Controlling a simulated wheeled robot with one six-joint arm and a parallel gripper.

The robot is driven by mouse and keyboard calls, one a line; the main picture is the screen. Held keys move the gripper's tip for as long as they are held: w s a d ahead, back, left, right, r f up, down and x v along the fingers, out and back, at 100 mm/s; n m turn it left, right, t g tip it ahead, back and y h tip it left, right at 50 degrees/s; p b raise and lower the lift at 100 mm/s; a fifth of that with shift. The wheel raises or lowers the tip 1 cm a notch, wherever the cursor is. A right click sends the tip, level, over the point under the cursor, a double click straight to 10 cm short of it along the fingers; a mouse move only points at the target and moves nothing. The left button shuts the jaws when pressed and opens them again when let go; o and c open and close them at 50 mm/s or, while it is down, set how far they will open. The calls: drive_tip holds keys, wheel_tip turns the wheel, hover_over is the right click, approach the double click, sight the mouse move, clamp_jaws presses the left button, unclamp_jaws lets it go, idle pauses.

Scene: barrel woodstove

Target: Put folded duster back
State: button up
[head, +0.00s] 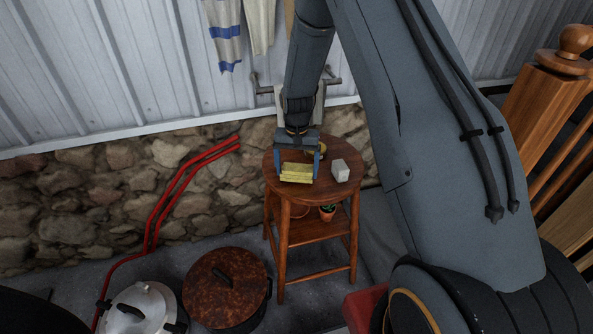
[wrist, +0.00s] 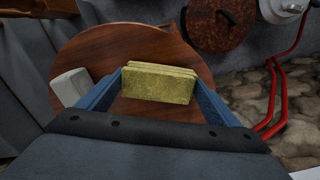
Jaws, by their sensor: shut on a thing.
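The folded duster (head: 297,172) is a yellow layered cloth block at the round wooden stool table in the head view. It also shows in the wrist view (wrist: 158,84), between the two blue fingers. My gripper (head: 298,168) is shut on the duster, with one finger at each side of it. In the wrist view the gripper (wrist: 160,92) points at the brown round top (wrist: 90,50) of the stool table. I cannot tell whether the duster touches the top or is just above it.
A pale grey block (head: 340,170) stands on the stool top (head: 285,196), right of the duster. A small round yellowish thing (head: 320,150) is partly hidden behind my gripper. A potted plant (head: 327,212) sits on the lower shelf. A rusty-lidded pot (head: 226,285) and a silver pot (head: 140,310) stand on the floor.

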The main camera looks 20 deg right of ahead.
drive_tip(key=shift+f, duration=0.75)
drive_tip(key=o, duration=0.8)
drive_tip(key=shift+o, duration=0.2)
